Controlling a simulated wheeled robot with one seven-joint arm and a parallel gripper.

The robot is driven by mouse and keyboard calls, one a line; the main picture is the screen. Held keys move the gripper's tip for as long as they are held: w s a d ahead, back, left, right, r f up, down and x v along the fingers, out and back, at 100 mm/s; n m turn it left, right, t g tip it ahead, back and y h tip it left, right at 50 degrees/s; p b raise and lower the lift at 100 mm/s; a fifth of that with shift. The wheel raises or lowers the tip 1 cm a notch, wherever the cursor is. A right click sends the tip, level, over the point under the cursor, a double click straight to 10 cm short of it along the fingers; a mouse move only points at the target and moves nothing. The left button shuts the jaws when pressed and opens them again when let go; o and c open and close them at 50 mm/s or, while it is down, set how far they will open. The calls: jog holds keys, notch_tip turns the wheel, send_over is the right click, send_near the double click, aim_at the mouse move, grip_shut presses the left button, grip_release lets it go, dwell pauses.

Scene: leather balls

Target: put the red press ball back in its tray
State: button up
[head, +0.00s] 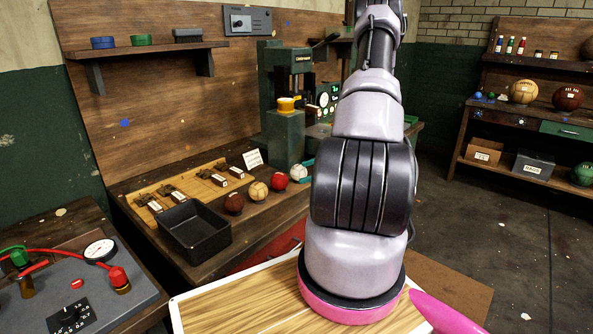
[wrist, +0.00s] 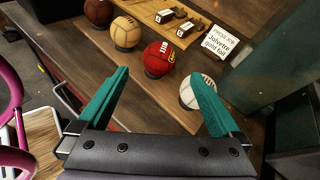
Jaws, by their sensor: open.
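The red ball (head: 280,181) sits in a row of balls on the wooden bench. In the wrist view the red ball (wrist: 159,57) rests on a small dark base, with a yellow mark on its right side. My gripper (wrist: 160,73) is open and empty, its teal fingers spread, with the red ball showing ahead between and beyond the tips. In the head view my gripper (head: 304,171) is by the white ball, partly hidden by my arm. A black, empty open tray (head: 194,232) stands on the bench left of the balls.
A white ball (wrist: 196,91) is beside the right finger, partly covered by it. Tan (wrist: 126,31) and brown (wrist: 98,12) balls stand left of the red one. A sign card (wrist: 219,42) and green press (head: 284,135) stand behind. A gauge panel (head: 75,290) is at left.

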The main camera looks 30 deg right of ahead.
jog(key=s+a+r+n+g+h, duration=0.1)
jog(key=s+a+r+n+g, duration=0.15)
jog(key=a+r+n, duration=0.45)
jog(key=s+a+r+n+g+h, duration=0.1)
jog(key=a+r+n+g, duration=0.25)
jog(key=a+r, duration=0.75)
jog(key=s+a+r+n+t+h, duration=0.2)
jog(key=s+r+n+h, duration=0.1)
jog(key=s+r, duration=0.5)
jog(key=s+a+r+n+t+h, duration=0.2)
jog(key=s+a+r+n+h, duration=0.1)
jog(key=s+r+n, duration=0.3)
jog(key=shift+s+a+r, duration=0.25)
jog(key=shift+s+r, duration=0.9)
jog(key=shift+r, duration=1.1)
